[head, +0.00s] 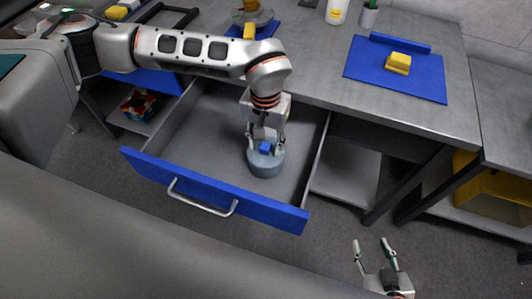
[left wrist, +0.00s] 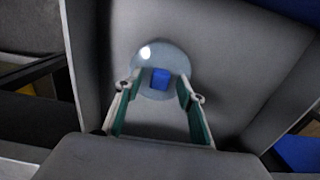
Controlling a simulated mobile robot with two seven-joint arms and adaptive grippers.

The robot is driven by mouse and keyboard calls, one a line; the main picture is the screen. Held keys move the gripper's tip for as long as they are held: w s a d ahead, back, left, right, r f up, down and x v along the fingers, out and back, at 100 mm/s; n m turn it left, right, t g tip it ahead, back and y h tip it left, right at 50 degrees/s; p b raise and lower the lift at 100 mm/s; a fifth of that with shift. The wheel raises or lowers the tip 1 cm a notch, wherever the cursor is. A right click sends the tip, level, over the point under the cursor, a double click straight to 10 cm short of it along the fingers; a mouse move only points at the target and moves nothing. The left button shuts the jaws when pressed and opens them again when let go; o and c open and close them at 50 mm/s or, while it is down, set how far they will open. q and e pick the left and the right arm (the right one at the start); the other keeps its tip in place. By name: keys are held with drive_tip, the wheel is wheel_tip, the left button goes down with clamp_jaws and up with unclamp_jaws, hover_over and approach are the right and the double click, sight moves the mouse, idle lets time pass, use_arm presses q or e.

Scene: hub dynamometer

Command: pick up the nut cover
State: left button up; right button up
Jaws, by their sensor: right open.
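A grey-blue round piece with a blue block on top, which looks like the nut cover (head: 266,165), rests in the open drawer. The left wrist view shows its pale, shiny round top (left wrist: 178,62) and the blue block (left wrist: 160,78) near its middle. My left gripper (head: 266,146) points down into the drawer just over it. Its fingers are apart, one on each side of the blue block; I cannot tell whether they touch anything. The gripper in the left wrist view (left wrist: 159,88) holds nothing. My right gripper (head: 373,243) is open and empty at the lower right, over the floor.
The drawer (head: 215,187) has a blue front with a grey handle (head: 201,198) and is otherwise bare. On the grey bench above, a yellow block (head: 398,63) sits on a blue mat (head: 425,84). A bench with a yellow bin (head: 492,192) stands at right.

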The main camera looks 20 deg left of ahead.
use_arm(q)
drive_tip(key=shift+f, duration=0.25)
drive_tip(key=shift+c, duration=0.4)
clamp_jaws()
